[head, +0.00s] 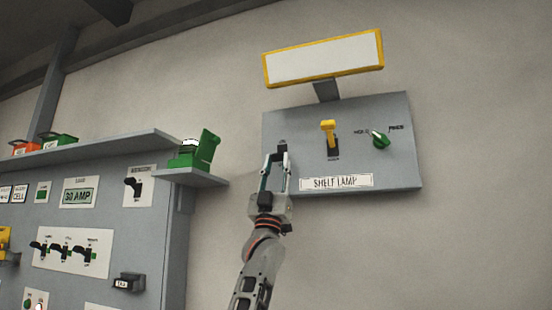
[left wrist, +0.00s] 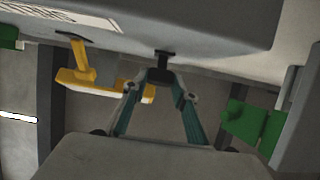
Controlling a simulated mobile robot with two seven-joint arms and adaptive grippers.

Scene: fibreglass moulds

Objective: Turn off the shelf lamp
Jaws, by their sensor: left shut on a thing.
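The grey shelf lamp panel (head: 395,165) is on the wall, with a white "SHELF LAMP" label (head: 336,183) at its lower edge. A yellow-framed white lamp plate (head: 325,60) stands above it on a short grey post. My left gripper (head: 277,157) is at the panel's left part, its fingers shut on a small black switch lever (head: 282,145). The lever also shows between the fingertips in the left wrist view (left wrist: 162,62). A yellow lever (head: 328,128) and a green knob (head: 380,141) sit to the right, untouched. My right gripper is not in view.
A grey shelf (head: 190,177) with a green open box-like part (head: 200,150) is left of my gripper. A larger grey cabinet (head: 150,235) with black switches stands further left. The wall right of the panel is clear.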

